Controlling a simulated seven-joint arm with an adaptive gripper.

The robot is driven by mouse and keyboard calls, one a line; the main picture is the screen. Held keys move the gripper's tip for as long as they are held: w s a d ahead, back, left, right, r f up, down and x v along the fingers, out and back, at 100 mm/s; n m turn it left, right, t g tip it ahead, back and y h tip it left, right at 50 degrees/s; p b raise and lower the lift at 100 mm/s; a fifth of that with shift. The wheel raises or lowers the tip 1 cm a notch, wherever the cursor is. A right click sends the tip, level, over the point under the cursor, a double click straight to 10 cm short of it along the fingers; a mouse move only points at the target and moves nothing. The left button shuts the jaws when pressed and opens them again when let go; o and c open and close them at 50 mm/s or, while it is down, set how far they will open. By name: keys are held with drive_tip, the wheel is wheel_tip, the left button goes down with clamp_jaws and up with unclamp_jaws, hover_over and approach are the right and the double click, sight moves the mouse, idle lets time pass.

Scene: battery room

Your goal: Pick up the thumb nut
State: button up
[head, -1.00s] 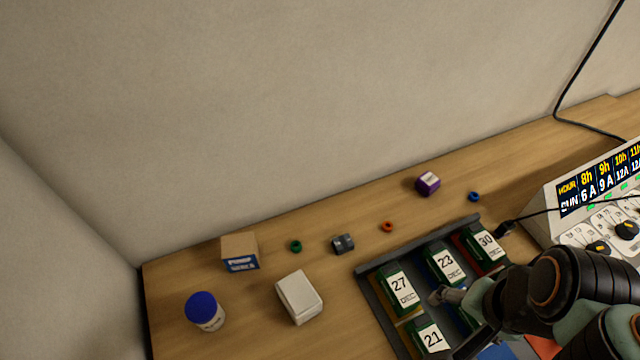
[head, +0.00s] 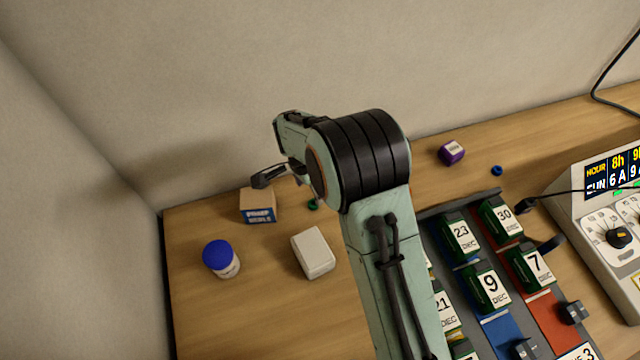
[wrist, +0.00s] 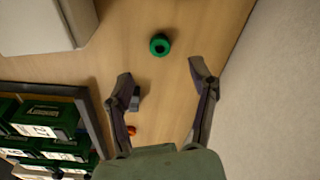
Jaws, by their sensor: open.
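A green ring-shaped nut (wrist: 159,45) lies on the wooden bench, just beyond and between my open fingertips in the wrist view. It is partly hidden below my arm in the head view (head: 313,204). My gripper (wrist: 162,75) is open, with nothing held between its fingers. An orange ring (wrist: 131,130) lies close to the left finger's base in the wrist view. A blue ring (head: 496,170) lies at the back right in the head view. I cannot tell from the pictures which ring the task calls the thumb nut.
A grey part (wrist: 135,98) lies beside the left finger. A cardboard box (head: 258,205), white box (head: 313,252) and blue-lidded jar (head: 221,258) stand left. A battery tray (wrist: 86,110) and purple box (head: 451,153) are also there. The wall (wrist: 275,90) is close on the right.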

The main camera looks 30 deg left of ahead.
sight(313, 201)
drive_tip(key=f, duration=0.6)
drive_tip(key=shift+w+d+f, duration=0.1)
drive_tip(key=shift+w+d, duration=0.05)
drive_tip(key=shift+w, duration=0.2)
drive_tip(key=c, duration=1)
